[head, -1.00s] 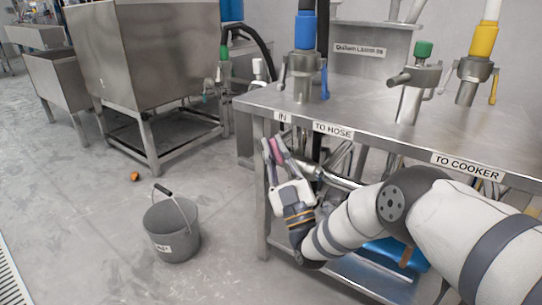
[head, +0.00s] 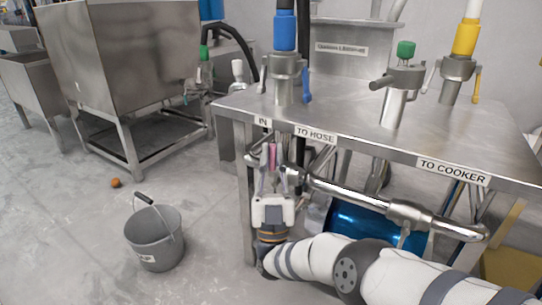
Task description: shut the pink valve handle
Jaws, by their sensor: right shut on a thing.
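The pink valve handle (head: 272,155) is a small upright bar under the front edge of the steel table, below the "IN" and "TO HOSE" labels. My right gripper (head: 271,173) reaches up from below, with its fingers pointing upward and shut on the pink handle. The fingers and the table edge hide part of the handle and its valve. My left gripper is not in view.
A steel pipe (head: 350,192) runs to the right under the table (head: 340,125), close to my right arm. A blue cylinder (head: 365,228) lies behind it. A grey bucket (head: 150,235) stands on the open floor at left.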

